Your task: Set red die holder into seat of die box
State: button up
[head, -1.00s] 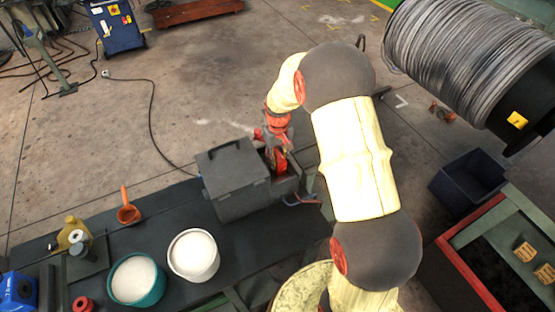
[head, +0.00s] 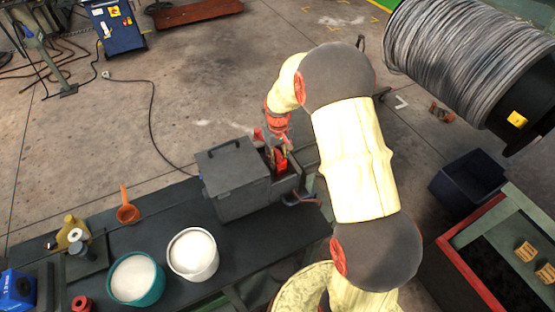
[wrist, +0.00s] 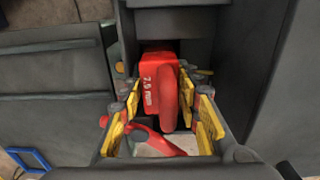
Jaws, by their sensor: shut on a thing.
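The red die holder (wrist: 158,82), marked "7.5 mm" and with a rounded red grip, stands upright between the yellow-padded fingers of my gripper (wrist: 165,97). My gripper is shut on it. In the head view the red die holder (head: 281,160) shows at the open right part of the grey die box (head: 240,203). My gripper (head: 277,150) reaches down there from above. In the wrist view the grey walls of the die box (wrist: 180,22) surround the holder. The holder's lower end and the seat are hidden, so I cannot tell whether it is seated.
The box stands at the right end of a dark bench (head: 150,235). A white tub (head: 193,254), a teal tub (head: 136,278) and an orange scoop (head: 127,212) are to its left. A wire drum (head: 465,55) and a dark bin (head: 470,180) lie to the right.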

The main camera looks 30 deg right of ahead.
jog(key=shift+s+f, duration=0.3)
jog(key=shift+f, duration=0.25)
jog(key=shift+s+f, duration=0.3)
jog(key=shift+f, duration=0.25)
jog(key=o, duration=1)
jog(key=shift+c, duration=0.2)
jog(key=shift+o, duration=1.2)
jog(key=shift+w+d+f+g, duration=0.2)
jog(key=shift+w+g, duration=0.1)
jog(key=shift+w, duration=0.05)
jog(key=o, duration=0.5)
jog(key=shift+s, duration=0.1)
jog(key=shift+o, duration=1.2)
jog(key=shift+d+r, duration=0.1)
jog(key=shift+d, duration=0.05)
jog(key=o, duration=0.4)
jog(key=shift+w+r, duration=0.2)
jog(key=shift+c, duration=0.2)
jog(key=shift+w+a+r, duration=0.1)
jog(key=shift+a+r, duration=0.05)
jog(key=shift+a, duration=0.05)
